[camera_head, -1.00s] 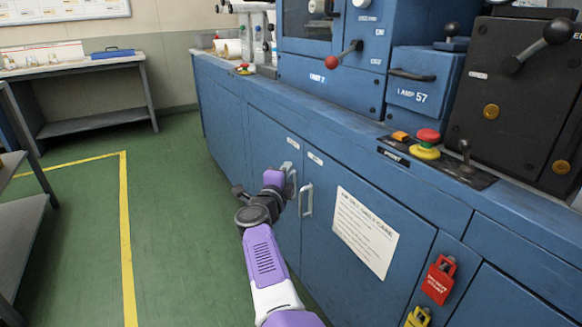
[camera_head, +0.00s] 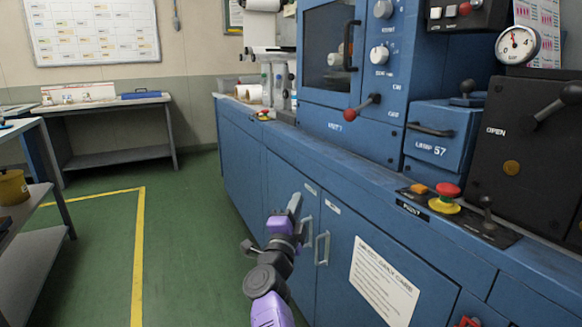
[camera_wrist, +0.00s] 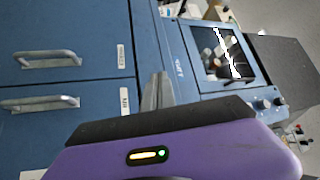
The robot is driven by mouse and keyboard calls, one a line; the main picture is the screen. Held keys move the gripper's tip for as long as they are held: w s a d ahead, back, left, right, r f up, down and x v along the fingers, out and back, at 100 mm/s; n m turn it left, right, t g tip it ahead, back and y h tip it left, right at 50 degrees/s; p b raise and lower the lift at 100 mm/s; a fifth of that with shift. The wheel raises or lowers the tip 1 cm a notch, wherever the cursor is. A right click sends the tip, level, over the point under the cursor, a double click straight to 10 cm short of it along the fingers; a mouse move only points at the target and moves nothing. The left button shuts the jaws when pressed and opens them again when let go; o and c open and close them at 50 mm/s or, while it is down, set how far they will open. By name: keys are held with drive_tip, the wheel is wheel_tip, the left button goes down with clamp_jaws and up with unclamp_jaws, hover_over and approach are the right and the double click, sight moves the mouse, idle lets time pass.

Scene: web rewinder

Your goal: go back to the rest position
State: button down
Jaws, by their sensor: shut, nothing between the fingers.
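My gripper (camera_head: 295,205) is in front of the blue cabinet doors in the head view, close to the left door handle. In the wrist view my gripper (camera_wrist: 158,92) shows its grey fingers together with nothing between them. The door handles (camera_head: 322,248) stand side by side on the cabinet front, and both show in the wrist view, apart from the fingers. The cabinet doors (camera_head: 340,275) are shut. Whether the fingertips touch the door cannot be told from the head view.
The blue machine (camera_head: 350,150) fills the right side, with a red and yellow stop button (camera_head: 446,197) on its ledge. A shelf table (camera_head: 105,105) stands at the back left. Green floor (camera_head: 190,240) with a yellow line is clear on the left.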

drive_tip(key=s+d+f+n+t+y, duration=0.15)
drive_tip(key=s+d+f+n, duration=0.3)
drive_tip(key=s, duration=0.45)
drive_tip(key=s+d+f+n+y, duration=0.35)
drive_tip(key=s+d+n, duration=0.2)
drive_tip(key=s, duration=0.35)
drive_tip(key=s+d+f+n+y, duration=0.1)
drive_tip(key=s+d+f+n, duration=0.45)
drive_tip(key=s, duration=0.25)
drive_tip(key=s+d+f+n+g, duration=0.1)
drive_tip(key=s+d+g, duration=0.15)
drive_tip(key=s, duration=1.75)
drive_tip(key=s+d+f+n+g, duration=0.15)
drive_tip(key=s+g, duration=0.25)
drive_tip(key=s, duration=1.6)
wheel_tip(320, 180, up, 30)
drive_tip(key=p, duration=2.9)
drive_tip(key=shift+a+f+h+p, duration=0.15)
drive_tip(key=shift+a+h+p, duration=0.15)
drive_tip(key=shift+a+p, duration=0.1)
